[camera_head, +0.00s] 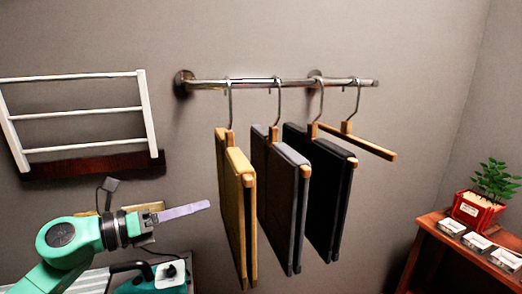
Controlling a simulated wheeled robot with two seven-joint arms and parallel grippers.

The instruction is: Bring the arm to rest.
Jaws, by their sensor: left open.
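My left arm, teal green with dark joints, comes in from the lower left. Its left gripper (205,206) is open and empty, pointing right. One pale purple finger shows clearly; the other is hard to make out. The gripper is left of the hanging clothes, apart from them in the picture. My right gripper is not in view.
A wall rail (280,83) carries hangers with yellow (236,205), grey (279,200) and black (322,190) cloths, plus a bare hanger (365,144). A white rack (85,115) is left. A teal appliance (150,285) sits below the arm. A wooden stand (425,240) with a plant (492,181) is right.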

